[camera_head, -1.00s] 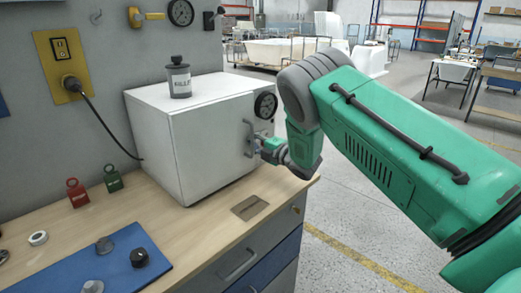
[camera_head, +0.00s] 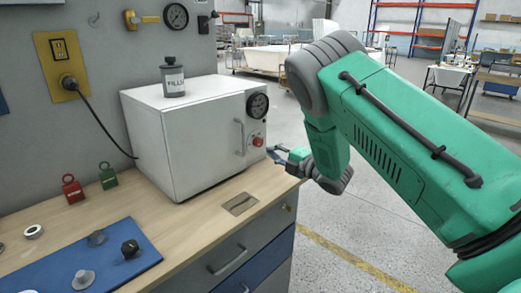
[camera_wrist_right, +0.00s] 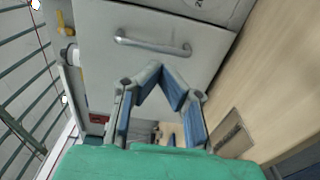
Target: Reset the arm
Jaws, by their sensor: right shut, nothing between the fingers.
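My right arm (camera_head: 400,135) is green and comes in from the right in the head view. Its gripper (camera_head: 274,155) is off the front right side of a white box-shaped cabinet (camera_head: 185,145), apart from the cabinet's handle (camera_head: 239,137). In the right wrist view, my right gripper (camera_wrist_right: 163,75) has its blue-padded fingers drawn together with nothing between them. The cabinet's handle (camera_wrist_right: 150,44) shows beyond the fingertips there, and the door looks closed. My left gripper is not in view.
A grey canister (camera_head: 174,81) stands on the cabinet. The floor (camera_head: 345,220) right of the bench is open.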

